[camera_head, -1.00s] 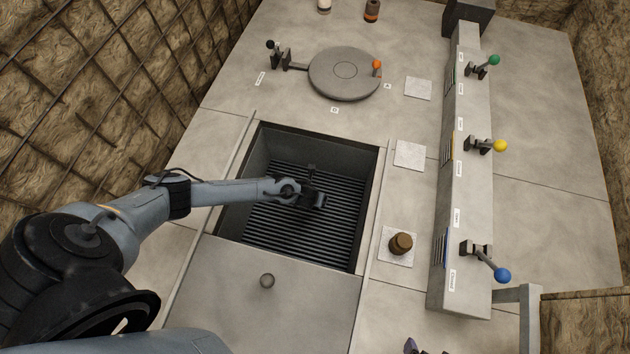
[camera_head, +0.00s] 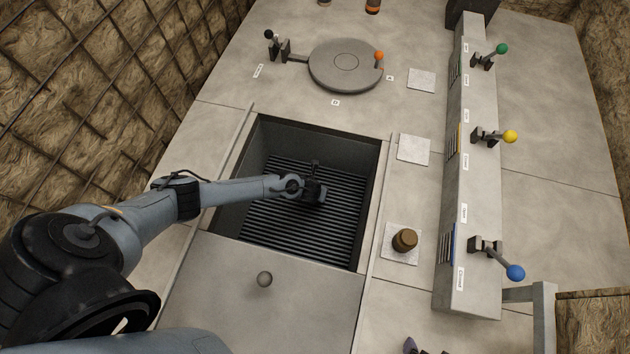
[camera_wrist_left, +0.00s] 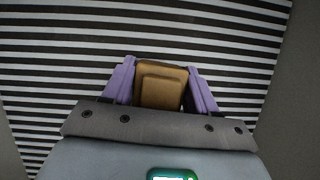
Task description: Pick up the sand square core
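The sand square core (camera_wrist_left: 162,87) is a tan-brown block with a smaller square step, seen in the left wrist view. My left gripper (camera_wrist_left: 161,85) has its purple fingers against both sides of the core, with no clear gap. In the head view my left gripper (camera_head: 314,192) is over the slatted grate inside the sunken pit, and the core is hidden there. Whether the core touches the grate cannot be told.
The pit (camera_head: 262,150) has raised walls around the dark grate (camera_head: 290,230). A brown round piece (camera_head: 404,240) stands on a pale square pad (camera_head: 391,257) to the right. Two other pads are bare. A lever console (camera_head: 462,200) stands further right; a round plate (camera_head: 346,64) lies behind.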

